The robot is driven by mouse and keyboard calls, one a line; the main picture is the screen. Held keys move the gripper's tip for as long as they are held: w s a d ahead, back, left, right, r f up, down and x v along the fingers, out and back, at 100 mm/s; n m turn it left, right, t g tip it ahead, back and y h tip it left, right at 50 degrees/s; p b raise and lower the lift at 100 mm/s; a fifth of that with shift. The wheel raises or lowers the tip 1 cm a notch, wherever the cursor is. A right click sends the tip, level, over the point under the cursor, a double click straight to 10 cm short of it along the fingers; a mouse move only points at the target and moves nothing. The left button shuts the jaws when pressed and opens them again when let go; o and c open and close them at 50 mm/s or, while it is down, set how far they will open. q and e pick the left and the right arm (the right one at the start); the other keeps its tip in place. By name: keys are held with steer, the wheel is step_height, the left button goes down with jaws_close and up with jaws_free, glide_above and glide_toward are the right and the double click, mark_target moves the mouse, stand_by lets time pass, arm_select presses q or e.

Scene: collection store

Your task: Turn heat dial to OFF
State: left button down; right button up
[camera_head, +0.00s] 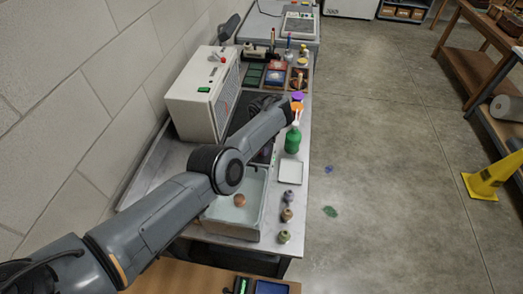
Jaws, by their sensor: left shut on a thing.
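A white box-shaped unit (190,104) with a grille on its front side and a small green label stands against the wall at the back of the bench. I cannot make out a heat dial. My left arm reaches in from the lower left, across the bench. My left gripper (263,104) looks like the dark shape in front of the unit's grille, partly behind my arm. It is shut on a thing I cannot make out. My right gripper is not in view.
A green spray bottle (292,141) stands close to my arm's far end. A sink (252,214) holds a brown round thing. A white tray (290,172) and several small pots line the bench's right edge. Coloured trays stand behind.

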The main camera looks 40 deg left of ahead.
arm_select(q)
steer(key=shift+n+b, duration=0.75)
steer(key=shift+n, duration=0.35)
steer(key=c, duration=0.8)
jaws_free()
